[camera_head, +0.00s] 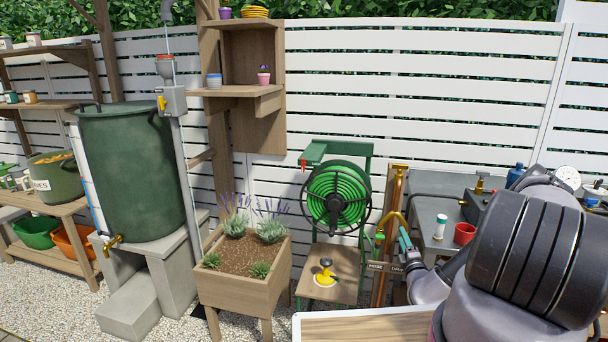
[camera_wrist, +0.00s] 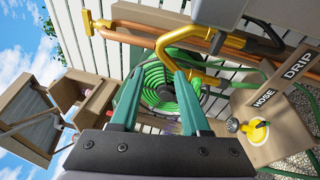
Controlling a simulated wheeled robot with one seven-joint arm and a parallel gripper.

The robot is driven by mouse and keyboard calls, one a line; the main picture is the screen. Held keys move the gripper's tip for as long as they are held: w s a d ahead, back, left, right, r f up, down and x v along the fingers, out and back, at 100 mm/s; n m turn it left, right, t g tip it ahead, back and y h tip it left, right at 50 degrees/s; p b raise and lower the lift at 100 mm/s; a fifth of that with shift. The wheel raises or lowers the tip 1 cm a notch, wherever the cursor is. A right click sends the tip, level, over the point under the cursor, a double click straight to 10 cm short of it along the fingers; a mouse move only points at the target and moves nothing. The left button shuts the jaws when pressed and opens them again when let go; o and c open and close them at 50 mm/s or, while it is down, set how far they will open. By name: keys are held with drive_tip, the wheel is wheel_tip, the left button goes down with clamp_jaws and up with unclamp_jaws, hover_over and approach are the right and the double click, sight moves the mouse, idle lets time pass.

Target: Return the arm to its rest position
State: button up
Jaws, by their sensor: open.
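My gripper (camera_head: 404,238) is at the end of my arm, which reaches in from the right of the head view. Its teal fingers are beside the copper pipe post and a yellow bent handle (camera_head: 393,221). In the wrist view my gripper (camera_wrist: 157,78) has its two fingers apart, with nothing held between them. The yellow handle (camera_wrist: 172,40) shows just past the fingertips there; I cannot tell whether they touch. The green hose reel (camera_wrist: 160,84) is behind the gap between the fingers.
The hose reel (camera_head: 337,197) stands left of my gripper, above a wooden board with a yellow sprinkler (camera_head: 325,272). A wooden planter (camera_head: 243,284) stands further left. A grey bench (camera_head: 433,188) with a red cup (camera_head: 464,234) lies behind my arm. A wooden tabletop (camera_head: 365,328) is in front.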

drive_tip(key=w+a+r+n+y, duration=0.3)
drive_tip(key=a+r+n+y, duration=0.2)
drive_tip(key=r+n+y, duration=0.45)
drive_tip(key=s+a+r+n+g+y, duration=0.45)
drive_tip(key=a+r+n+g, duration=0.35)
drive_tip(key=r+n, duration=0.3)
drive_tip(key=s+a+r+n+g+y, duration=0.4)
drive_tip(key=s+a+r+n+g, duration=0.25)
drive_tip(key=r+n+g, duration=0.35)
drive_tip(key=s+d+r+n+t+h, duration=0.2)
drive_tip(key=s+d+r+n+h, duration=0.1)
drive_tip(key=s+r+n+h, duration=0.4)
drive_tip(key=s+d+r+n+t+h, duration=0.3)
drive_tip(key=s+r+n+h, duration=0.4)
drive_tip(key=s+r+n, duration=0.4)
drive_tip(key=s+r, duration=0.1)
drive_tip(key=s, duration=0.1)
drive_tip(key=shift+s+r+n+h, duration=0.15)
drive_tip(key=shift+s+n+h, duration=0.2)
drive_tip(key=shift+s+h, duration=0.05)
drive_tip(key=shift+d, duration=0.1)
